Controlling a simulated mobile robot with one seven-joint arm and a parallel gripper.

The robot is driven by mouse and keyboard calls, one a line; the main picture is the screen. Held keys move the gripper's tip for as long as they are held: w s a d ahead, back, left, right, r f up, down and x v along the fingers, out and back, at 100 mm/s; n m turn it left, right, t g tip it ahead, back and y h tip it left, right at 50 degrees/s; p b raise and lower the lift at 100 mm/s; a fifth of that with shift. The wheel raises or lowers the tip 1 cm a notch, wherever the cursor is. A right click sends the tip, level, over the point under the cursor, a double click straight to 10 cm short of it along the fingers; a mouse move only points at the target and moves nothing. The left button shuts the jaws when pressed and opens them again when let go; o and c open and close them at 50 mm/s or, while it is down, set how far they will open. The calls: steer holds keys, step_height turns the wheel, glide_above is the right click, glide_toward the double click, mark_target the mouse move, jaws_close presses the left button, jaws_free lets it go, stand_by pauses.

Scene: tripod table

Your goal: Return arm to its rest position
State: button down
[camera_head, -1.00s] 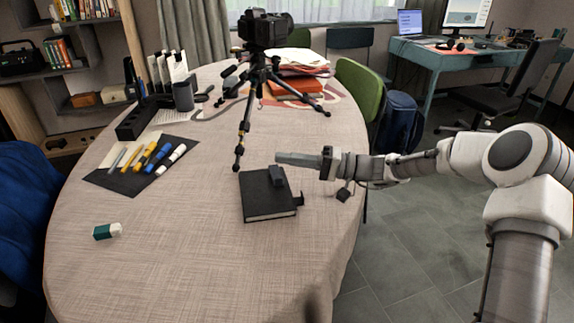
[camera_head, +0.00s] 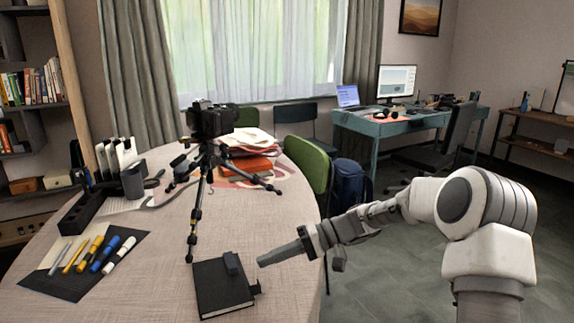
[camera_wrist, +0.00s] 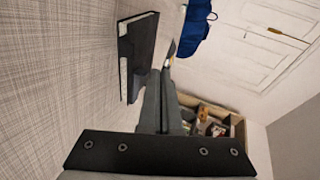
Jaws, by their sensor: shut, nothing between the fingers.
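My gripper (camera_head: 262,262) is at the end of my arm, which reaches in from the right in the head view. Its fingers are shut with nothing between them. They point left, just above the right edge of the round table (camera_head: 140,290), close to a black notebook (camera_head: 222,297). A small dark object (camera_head: 232,263) lies on the notebook. In the wrist view the two dark fingers (camera_wrist: 160,85) lie together, and the notebook (camera_wrist: 140,50) shows beside them over the cloth. I see no contact between the fingers and the notebook.
A black camera on a tripod (camera_head: 207,120) stands on the table behind the notebook. Several markers (camera_head: 97,256) lie on a dark sheet at left. A green chair (camera_head: 306,160) and a blue backpack (camera_head: 350,182) stand beyond the table's right edge. Floor (camera_head: 400,290) shows below my arm.

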steer(key=s+d+r+m+t+h, duration=0.1)
steer(key=s+d+r+t+h, duration=0.2)
steer(key=s+d+h, duration=0.45)
steer(key=s+d+r+m+t+h, duration=0.25)
steer(key=s+d+r, duration=0.2)
steer(key=s, duration=0.65)
steer(key=s+d+r+m+t+h, duration=0.1)
steer(key=s+d+r+t+h, duration=0.2)
steer(key=s+d, duration=0.45)
step_height(320, 180, up, 23)
steer(key=s+a+p, duration=0.1)
steer(key=p, duration=2.3)
steer(key=shift+h, duration=0.4)
steer(key=shift+a+n, duration=0.1)
steer(key=shift+n, duration=0.15)
